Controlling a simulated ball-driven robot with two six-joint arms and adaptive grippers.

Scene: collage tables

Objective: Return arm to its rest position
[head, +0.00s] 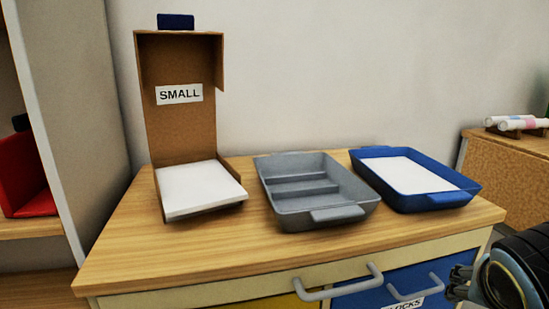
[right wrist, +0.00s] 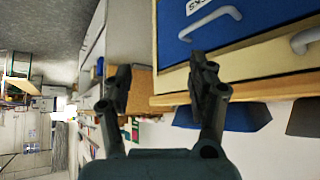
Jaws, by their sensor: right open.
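My right gripper (head: 462,283) shows at the lower right edge of the head view, in front of the blue drawer. In the right wrist view its two dark fingers (right wrist: 160,88) are spread apart with nothing between them. The cabinet with its wooden top (head: 240,245) is beside it, and the gripper appears apart from it. My left gripper is not in view.
On the top stand a cardboard holder labelled SMALL (head: 180,120) with white paper (head: 198,188), a grey tray (head: 335,180) and a blue tray (head: 440,198) with white paper. Drawer handles (head: 340,283) stick out in front. A cork-sided unit (head: 505,170) stands at right.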

